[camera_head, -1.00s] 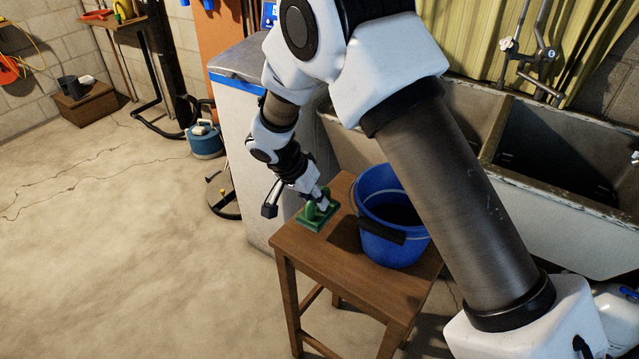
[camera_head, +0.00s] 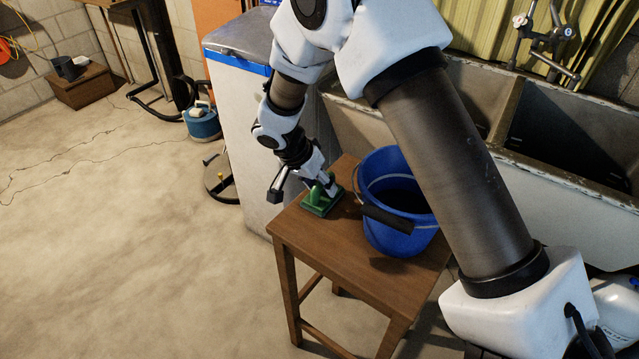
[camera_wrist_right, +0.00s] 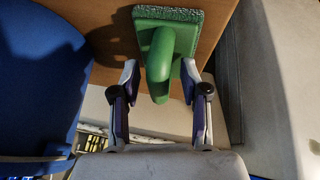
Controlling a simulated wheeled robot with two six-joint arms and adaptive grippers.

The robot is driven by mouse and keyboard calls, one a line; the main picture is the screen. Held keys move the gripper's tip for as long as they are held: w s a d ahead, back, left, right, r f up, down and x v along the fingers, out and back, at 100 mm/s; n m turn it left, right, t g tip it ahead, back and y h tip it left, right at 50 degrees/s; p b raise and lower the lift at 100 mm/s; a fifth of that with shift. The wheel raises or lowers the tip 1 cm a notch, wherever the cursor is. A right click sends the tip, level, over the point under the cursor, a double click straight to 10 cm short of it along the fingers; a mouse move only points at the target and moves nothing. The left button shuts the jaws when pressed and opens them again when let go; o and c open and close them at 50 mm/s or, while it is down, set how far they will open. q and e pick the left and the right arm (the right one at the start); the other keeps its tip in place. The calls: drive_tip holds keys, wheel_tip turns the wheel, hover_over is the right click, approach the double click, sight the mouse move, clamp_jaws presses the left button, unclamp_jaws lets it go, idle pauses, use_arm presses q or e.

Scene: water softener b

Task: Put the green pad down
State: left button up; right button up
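The green pad (camera_head: 318,208), a flat scrubber with a green handle, rests on the back-left corner of the wooden stool (camera_head: 350,262). In the right wrist view, the pad (camera_wrist_right: 160,50) lies at the top with its handle pointing toward me. My right gripper (camera_head: 322,186) is at the pad. Its two fingers (camera_wrist_right: 159,78) stand on either side of the handle, with gaps visible between fingers and handle. It looks open. My left gripper is in neither view.
A blue bucket (camera_head: 385,165) with a dark handle grip stands on the stool just right of the pad, close to my right gripper; it also shows in the right wrist view (camera_wrist_right: 40,80). A stone double sink (camera_head: 560,190) and a white cabinet (camera_head: 235,120) stand behind.

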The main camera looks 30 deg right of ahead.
drive_tip(key=shift+r+p, duration=0.3)
drive_tip(key=shift+p, duration=0.05)
drive_tip(key=v, duration=1.2)
drive_tip(key=shift+p, duration=0.3)
drive_tip(key=shift+f, duration=0.15)
